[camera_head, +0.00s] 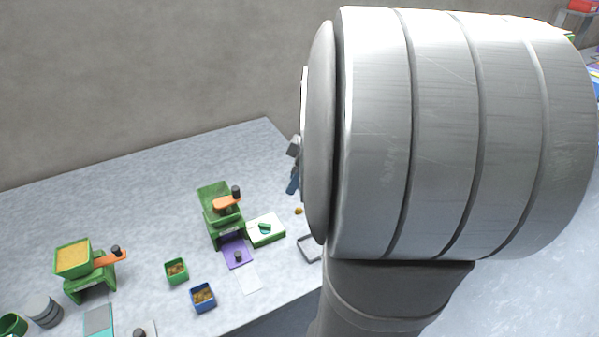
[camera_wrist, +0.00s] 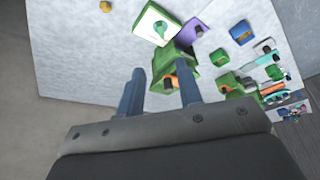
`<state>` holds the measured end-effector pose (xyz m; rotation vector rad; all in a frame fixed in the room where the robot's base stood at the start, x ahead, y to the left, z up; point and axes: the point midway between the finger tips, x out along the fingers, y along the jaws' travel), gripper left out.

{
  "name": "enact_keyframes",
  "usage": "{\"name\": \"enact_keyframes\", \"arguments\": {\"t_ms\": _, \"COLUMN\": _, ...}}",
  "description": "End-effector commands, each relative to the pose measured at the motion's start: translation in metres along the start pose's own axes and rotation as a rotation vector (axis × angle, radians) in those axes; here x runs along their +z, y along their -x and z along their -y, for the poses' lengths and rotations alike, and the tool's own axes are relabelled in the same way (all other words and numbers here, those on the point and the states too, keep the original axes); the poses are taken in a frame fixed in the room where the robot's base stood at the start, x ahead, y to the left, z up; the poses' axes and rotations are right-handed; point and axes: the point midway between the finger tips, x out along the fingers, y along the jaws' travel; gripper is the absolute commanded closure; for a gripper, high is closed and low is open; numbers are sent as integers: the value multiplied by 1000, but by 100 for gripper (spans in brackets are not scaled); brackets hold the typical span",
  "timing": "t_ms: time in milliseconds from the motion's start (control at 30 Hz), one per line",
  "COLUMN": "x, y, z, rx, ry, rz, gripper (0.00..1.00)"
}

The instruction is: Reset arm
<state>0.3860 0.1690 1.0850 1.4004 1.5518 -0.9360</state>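My gripper (camera_wrist: 160,92) shows in the wrist view as two blue fingers standing apart, with nothing between them that I can see held. It is above the table (camera_wrist: 75,55) and open. In the head view my large grey arm link covers the right half, and only a small part of the blue gripper (camera_head: 293,183) shows at its left edge. The fingertips there are partly hidden behind the arm.
The table (camera_head: 150,200) holds a green grinder with an orange handle (camera_head: 215,195), another with yellow powder (camera_head: 73,258), a green box (camera_head: 176,271), a blue box (camera_head: 203,297), a white-green scale (camera_head: 266,230) and a purple pad (camera_head: 236,250). Bare table lies at the back left.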

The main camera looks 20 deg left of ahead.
Motion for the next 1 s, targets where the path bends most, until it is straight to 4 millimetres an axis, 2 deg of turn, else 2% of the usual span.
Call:
{"name": "enact_keyframes", "arguments": {"t_ms": 567, "x": 0, "y": -3, "z": 0, "rx": -1, "ry": 0, "rz": 0, "gripper": 67}}
{"name": "enact_keyframes", "arguments": {"t_ms": 767, "x": 0, "y": -30, "z": 1, "rx": -5, "ry": 0, "rz": 0, "gripper": 67}}
{"name": "enact_keyframes", "arguments": {"t_ms": 1000, "x": 0, "y": -78, "z": 1, "rx": -6, "ry": 0, "rz": 0, "gripper": 67}}
